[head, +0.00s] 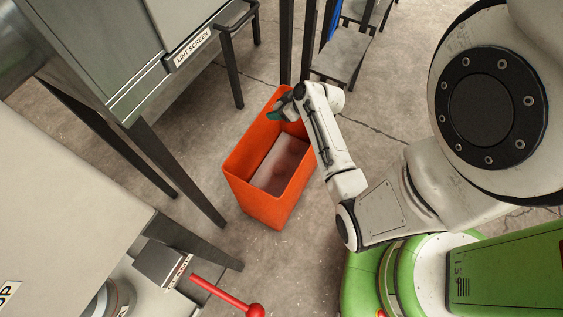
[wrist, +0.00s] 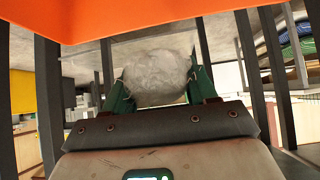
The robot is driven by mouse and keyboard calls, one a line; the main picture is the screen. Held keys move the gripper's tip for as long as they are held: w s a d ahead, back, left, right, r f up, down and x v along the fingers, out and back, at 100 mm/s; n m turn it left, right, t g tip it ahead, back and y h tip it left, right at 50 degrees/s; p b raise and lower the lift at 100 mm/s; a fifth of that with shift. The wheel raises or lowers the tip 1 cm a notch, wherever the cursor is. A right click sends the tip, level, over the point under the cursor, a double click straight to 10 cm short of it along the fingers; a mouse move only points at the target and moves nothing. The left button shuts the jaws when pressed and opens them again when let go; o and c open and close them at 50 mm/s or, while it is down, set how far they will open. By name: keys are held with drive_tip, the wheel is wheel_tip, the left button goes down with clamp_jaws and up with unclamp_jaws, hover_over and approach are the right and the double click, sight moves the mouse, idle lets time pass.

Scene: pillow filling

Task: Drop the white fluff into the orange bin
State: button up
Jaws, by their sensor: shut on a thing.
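The orange bin (head: 263,207) stands on the floor, open at the top, in the middle of the head view. My gripper (head: 274,114) is at the bin's far end, near its rim. In the wrist view my gripper (wrist: 160,82) has its green fingers shut on a rounded clump of white fluff (wrist: 155,70). The fluff cannot be made out in the head view. An orange surface of the bin (wrist: 130,14) fills the top of the wrist view, close to the fluff. A pale greyish surface shows inside the bin.
A grey machine (head: 110,50) labelled "LINT SCREEN" stands on dark legs left of the bin. A pale table-like surface (head: 60,175) and a red lever (head: 225,294) are at lower left. A dark-framed rack (head: 345,60) stands behind the bin. Floor is bare around the bin.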

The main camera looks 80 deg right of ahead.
wheel_tip(320, 180, down, 5)
drive_tip(key=b, duration=0.3)
drive_tip(key=shift+b, duration=0.35)
drive_tip(key=o, duration=1.1)
drive_tip(key=p+v, duration=0.1)
drive_tip(key=v, duration=0.9)
drive_tip(key=shift+s+r, duration=0.25)
drive_tip(key=shift+s, duration=0.05)
